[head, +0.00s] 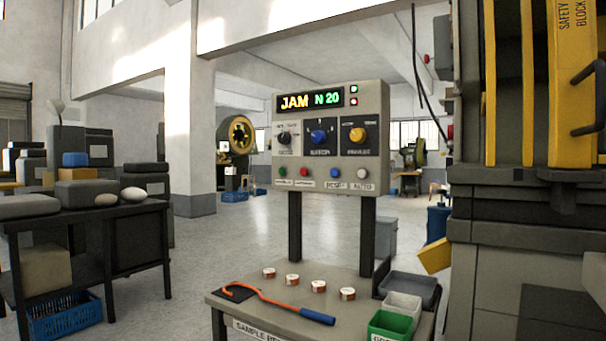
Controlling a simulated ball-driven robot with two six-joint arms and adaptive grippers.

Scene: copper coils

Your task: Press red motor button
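A grey control panel (330,182) stands on two dark posts behind a small bench, facing me. Its display (310,100) reads "JAM N 20". A row of small buttons runs along its lower part: a green button (283,171), a red button (304,172), a blue button (335,173) and a pale button (362,173). The labels under them are too small to read surely, though the right one looks like "AUTO". Above sit a black knob (284,138), a blue knob (319,137) and a yellow knob (357,134). Neither of my grippers shows in the head view.
The bench (262,309) holds several small copper coils (318,286), an orange hook tool (285,303) with a blue handle, and a green bin (390,325) beside grey bins. A large press (530,200) stands close on the right. A dark table (85,215) stands left, with open floor between.

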